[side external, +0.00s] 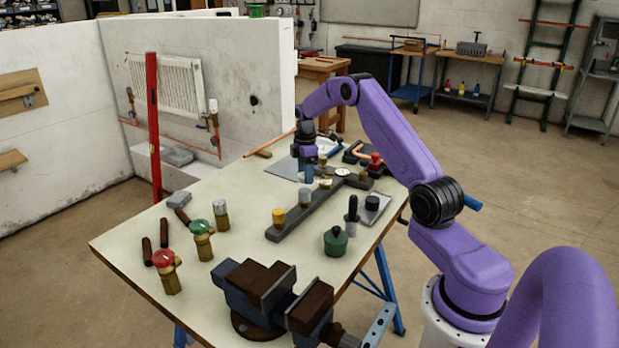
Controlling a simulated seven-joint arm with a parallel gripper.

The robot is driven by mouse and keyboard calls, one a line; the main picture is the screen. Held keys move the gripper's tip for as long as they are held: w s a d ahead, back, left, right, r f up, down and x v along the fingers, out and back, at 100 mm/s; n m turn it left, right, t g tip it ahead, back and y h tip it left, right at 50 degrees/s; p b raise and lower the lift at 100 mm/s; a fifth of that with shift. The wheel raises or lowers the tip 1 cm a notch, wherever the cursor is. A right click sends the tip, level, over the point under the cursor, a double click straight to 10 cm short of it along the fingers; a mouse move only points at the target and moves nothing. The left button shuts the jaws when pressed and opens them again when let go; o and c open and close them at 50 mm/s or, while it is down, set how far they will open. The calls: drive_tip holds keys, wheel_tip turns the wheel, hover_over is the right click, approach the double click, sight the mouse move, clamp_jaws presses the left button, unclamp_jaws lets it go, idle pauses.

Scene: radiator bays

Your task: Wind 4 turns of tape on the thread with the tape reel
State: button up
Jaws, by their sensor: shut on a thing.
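My gripper (307,160) points down over the far half of the bench. It is shut on a small blue thing (309,174), which I take to be the tape reel, though it is too small to be sure. A dark grey bar (291,228) lies across the bench with several fittings along it. Which fitting has the thread is not clear.
A vise (262,296) stands at the near edge. Red-topped (166,270) and green-topped (201,240) valves stand at the left. A green pot (335,241) and a black-topped bottle (352,216) stand right of the bar. A white round dial (342,171) lies near my gripper. The bench's left middle is mostly clear.

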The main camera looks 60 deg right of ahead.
drive_tip(key=d, duration=0.2)
drive_tip(key=w+d, duration=0.1)
drive_tip(key=d, duration=0.1)
drive_tip(key=shift+d, duration=0.3)
drive_tip(key=s+d, duration=0.4)
drive_tip(key=d, duration=0.1)
drive_tip(key=s, duration=0.5)
drive_tip(key=shift+s+d, duration=0.15)
drive_tip(key=s+a, duration=0.3)
drive_tip(key=shift+s+a, duration=0.35)
drive_tip(key=a, duration=0.6)
drive_tip(key=shift+w+a, duration=0.25)
drive_tip(key=shift+w, duration=0.1)
drive_tip(key=w+a, duration=0.2)
drive_tip(key=w, duration=0.1)
drive_tip(key=w+a, duration=0.1)
drive_tip(key=shift+w, duration=0.4)
drive_tip(key=w, duration=0.1)
drive_tip(key=w+d, duration=0.1)
drive_tip(key=w, duration=0.3)
drive_tip(key=shift+w+d, duration=0.1)
drive_tip(key=shift+d, duration=0.25)
drive_tip(key=shift+w+d, duration=0.45)
drive_tip(key=shift+d, duration=0.2)
drive_tip(key=shift+w+d, duration=0.45)
drive_tip(key=shift+d, duration=0.15)
wheel_tip(320, 180, up, 6)
drive_tip(key=shift+r, duration=1.3)
